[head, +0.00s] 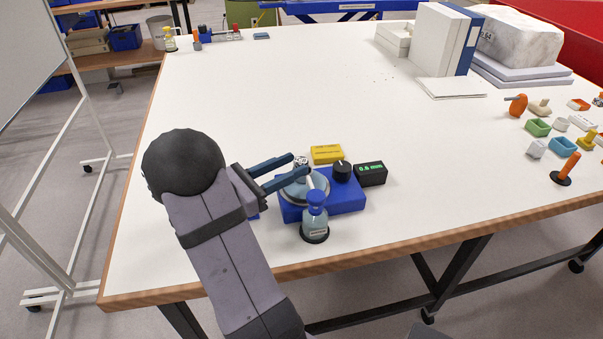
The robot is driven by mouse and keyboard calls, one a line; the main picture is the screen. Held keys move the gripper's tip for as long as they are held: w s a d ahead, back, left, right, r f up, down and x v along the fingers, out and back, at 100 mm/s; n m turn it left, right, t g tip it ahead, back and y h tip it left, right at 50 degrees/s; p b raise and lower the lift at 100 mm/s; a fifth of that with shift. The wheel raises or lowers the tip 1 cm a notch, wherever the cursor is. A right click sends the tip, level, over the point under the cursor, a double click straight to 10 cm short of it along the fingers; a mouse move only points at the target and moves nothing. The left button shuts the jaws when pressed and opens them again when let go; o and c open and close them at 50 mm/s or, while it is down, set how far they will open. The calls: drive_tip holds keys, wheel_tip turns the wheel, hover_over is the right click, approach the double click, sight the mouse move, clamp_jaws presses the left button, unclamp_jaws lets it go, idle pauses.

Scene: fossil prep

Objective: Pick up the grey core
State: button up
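My gripper (301,167) reaches in from the left over the front of the white table, its two blue fingers apart. A small grey speckled piece (301,159) shows beside the fingertips; it may be the grey core, but it is small and partly hidden. I cannot tell whether the fingers touch it. Below the fingers a round grey-blue dish or disc (306,190) sits on a blue block (346,205) with a black knob (342,170). The lower finger covers part of the disc.
A blue-capped bottle (315,222) stands just in front of the block. A yellow box (326,154) and a black display box (370,174) are close behind and right. White binders (434,45), a large stone block (515,38) and several small coloured items (564,146) stand right. The table's middle is clear.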

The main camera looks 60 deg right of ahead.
sight(307, 159)
drive_tip(key=shift+d, duration=0.15)
drive_tip(key=shift+s+p+x, duration=0.1)
drive_tip(key=shift+p+x, duration=0.45)
drive_tip(key=shift+x, duration=1.1)
drive_tip(key=shift+s+p+x, duration=0.15)
drive_tip(key=shift+p+x, duration=0.35)
drive_tip(key=shift+x, duration=1.2)
drive_tip(key=shift+d+r, duration=0.1)
drive_tip(key=shift+d, duration=0.1)
drive_tip(key=c, duration=0.9)
